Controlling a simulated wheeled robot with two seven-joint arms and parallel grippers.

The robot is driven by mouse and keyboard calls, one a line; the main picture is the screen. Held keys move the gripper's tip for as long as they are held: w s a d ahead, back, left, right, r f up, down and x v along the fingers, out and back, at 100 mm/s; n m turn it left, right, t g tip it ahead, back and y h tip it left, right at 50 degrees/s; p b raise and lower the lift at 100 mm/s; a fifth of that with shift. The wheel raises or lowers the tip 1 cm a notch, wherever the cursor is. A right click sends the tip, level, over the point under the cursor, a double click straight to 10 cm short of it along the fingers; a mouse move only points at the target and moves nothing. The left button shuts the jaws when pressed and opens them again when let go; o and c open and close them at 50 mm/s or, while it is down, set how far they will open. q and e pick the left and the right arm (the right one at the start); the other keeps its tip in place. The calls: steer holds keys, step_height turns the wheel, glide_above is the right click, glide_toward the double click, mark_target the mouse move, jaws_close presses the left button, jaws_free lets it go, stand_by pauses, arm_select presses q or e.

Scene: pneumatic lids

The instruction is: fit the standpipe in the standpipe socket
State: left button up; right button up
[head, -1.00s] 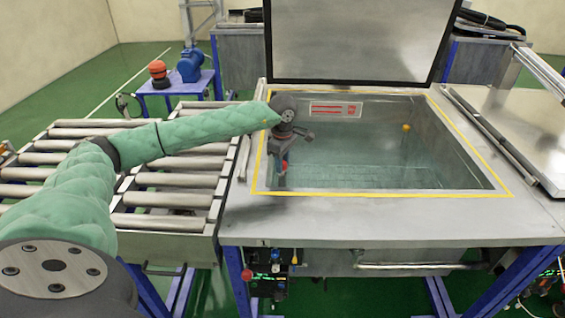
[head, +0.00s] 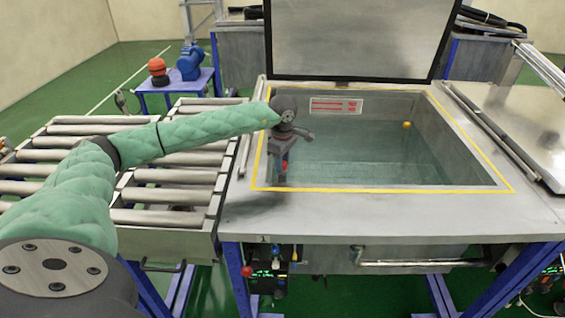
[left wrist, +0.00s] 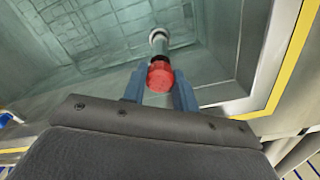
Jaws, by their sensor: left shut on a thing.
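My left gripper (head: 282,163) hangs inside the open tank, near its left wall. It is shut on the standpipe, whose red part (left wrist: 160,76) shows between the blue fingers in the left wrist view. The red part also shows small in the head view (head: 284,167). Beyond the red part, a pale round end or ring (left wrist: 158,37) shows near the tank floor. I cannot tell whether this ring is the standpipe's far end or the standpipe socket, nor whether the two touch. My right gripper is not in view.
The tank has a yellow-edged rim (head: 390,191) and a raised lid (head: 352,38) at the back. An orange ball (head: 407,125) is at its right side. A roller conveyor (head: 165,197) stands to the left. The tank's middle is clear.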

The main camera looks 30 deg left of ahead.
arm_select(q)
steer(key=shift+f+b, duration=0.35)
steer(key=shift+f, duration=0.1)
steer(key=o, duration=1.1)
steer(key=shift+c, duration=0.2)
steer(key=shift+r+p, duration=0.8)
steer(key=shift+r, duration=2.7)
steer(key=shift+r, duration=0.1)
